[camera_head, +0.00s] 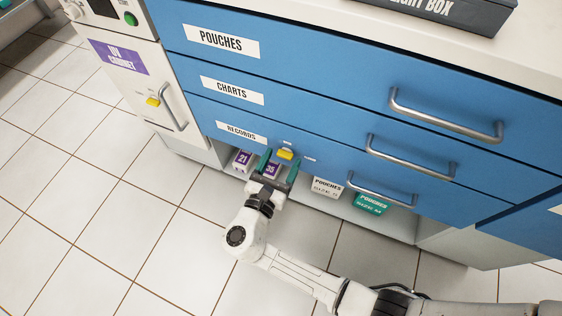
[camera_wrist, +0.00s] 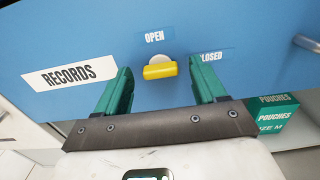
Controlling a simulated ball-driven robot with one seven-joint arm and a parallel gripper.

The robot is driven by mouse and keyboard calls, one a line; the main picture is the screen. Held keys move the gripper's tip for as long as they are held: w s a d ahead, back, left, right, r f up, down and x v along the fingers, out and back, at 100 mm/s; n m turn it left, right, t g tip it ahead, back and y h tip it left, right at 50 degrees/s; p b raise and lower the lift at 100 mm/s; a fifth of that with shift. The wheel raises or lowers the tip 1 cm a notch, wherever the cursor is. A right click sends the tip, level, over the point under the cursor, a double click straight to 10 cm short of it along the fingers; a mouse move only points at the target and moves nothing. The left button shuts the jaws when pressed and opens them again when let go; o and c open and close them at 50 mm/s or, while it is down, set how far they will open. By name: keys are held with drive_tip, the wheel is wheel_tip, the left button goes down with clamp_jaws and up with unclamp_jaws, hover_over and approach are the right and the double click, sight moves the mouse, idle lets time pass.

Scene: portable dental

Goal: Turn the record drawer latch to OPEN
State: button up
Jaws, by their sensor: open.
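The record drawer latch is a yellow handle (camera_head: 286,154) on a pale round base, on the blue drawer labelled RECORDS (camera_head: 241,132). In the wrist view the yellow latch (camera_wrist: 160,71) lies roughly horizontal, with an OPEN label (camera_wrist: 154,37) above it and a CLOSED label (camera_wrist: 212,56) to its right, partly covered by a finger. My gripper (camera_head: 276,168) is open, its green fingers pointing at the drawer front. In the wrist view my gripper (camera_wrist: 163,85) has one finger on each side of the latch, with gaps showing between fingers and latch.
Boxes marked POUCHES, one white (camera_head: 327,187) and one green (camera_head: 371,203), stand below the drawer to the right. A metal drawer handle (camera_head: 368,190) is right of the latch. A UV cabinet (camera_head: 152,88) stands left. The tiled floor at left is clear.

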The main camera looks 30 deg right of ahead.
drive_tip(key=shift+w+d, duration=0.15)
drive_tip(key=c, duration=1.1)
